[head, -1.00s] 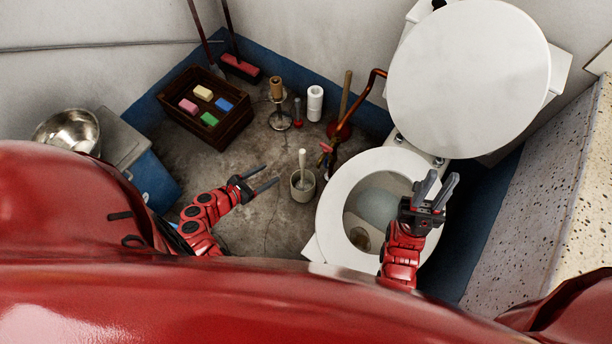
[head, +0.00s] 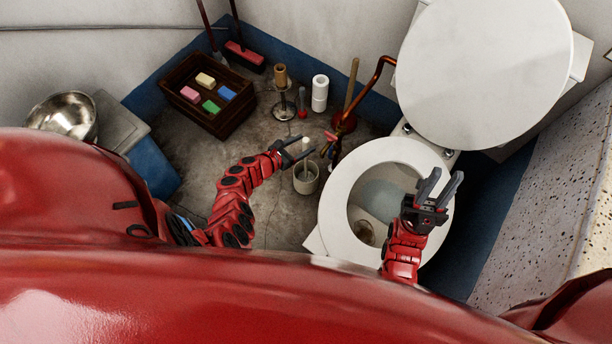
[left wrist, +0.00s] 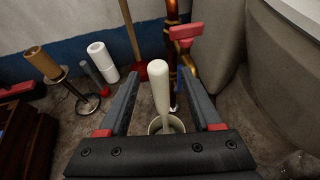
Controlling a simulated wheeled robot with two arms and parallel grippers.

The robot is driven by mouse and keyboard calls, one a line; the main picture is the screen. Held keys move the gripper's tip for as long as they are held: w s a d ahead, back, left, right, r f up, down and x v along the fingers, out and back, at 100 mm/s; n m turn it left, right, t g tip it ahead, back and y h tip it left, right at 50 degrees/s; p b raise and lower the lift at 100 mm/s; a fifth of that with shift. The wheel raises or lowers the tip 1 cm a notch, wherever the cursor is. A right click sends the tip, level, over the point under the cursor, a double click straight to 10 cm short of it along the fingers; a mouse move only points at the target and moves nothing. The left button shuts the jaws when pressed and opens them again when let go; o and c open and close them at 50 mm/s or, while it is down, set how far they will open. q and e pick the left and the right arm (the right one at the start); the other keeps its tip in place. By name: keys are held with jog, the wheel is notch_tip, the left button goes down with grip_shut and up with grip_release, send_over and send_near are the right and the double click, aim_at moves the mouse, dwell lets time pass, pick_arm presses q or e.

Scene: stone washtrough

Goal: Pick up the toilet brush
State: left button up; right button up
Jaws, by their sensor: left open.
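The toilet brush (left wrist: 160,88) has a pale handle that stands upright in a round grey holder (head: 306,180) on the floor, left of the toilet. Its bristle end is hidden in the holder. My left gripper (head: 302,150) is open at the brush; in the left wrist view the handle shows between its two fingers (left wrist: 160,100), with a gap on each side. In the head view the brush handle (head: 306,146) is partly covered by the fingers. My right gripper (head: 439,190) is open and empty above the toilet bowl's right side.
The toilet (head: 340,200) with raised lid stands right of the holder. A copper pipe with a red valve (head: 333,136) and a plunger (head: 347,118) are close behind. Paper rolls (head: 320,92), a roll stand (head: 282,103) and a wooden crate (head: 215,128) stand further back. Floor left of the holder is clear.

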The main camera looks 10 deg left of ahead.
pick_arm(q)
jog(key=shift+b+x, duration=0.4)
jog(key=shift+x, duration=0.7)
jog(key=shift+a, duration=0.1)
grip_shut()
dwell(0.4)
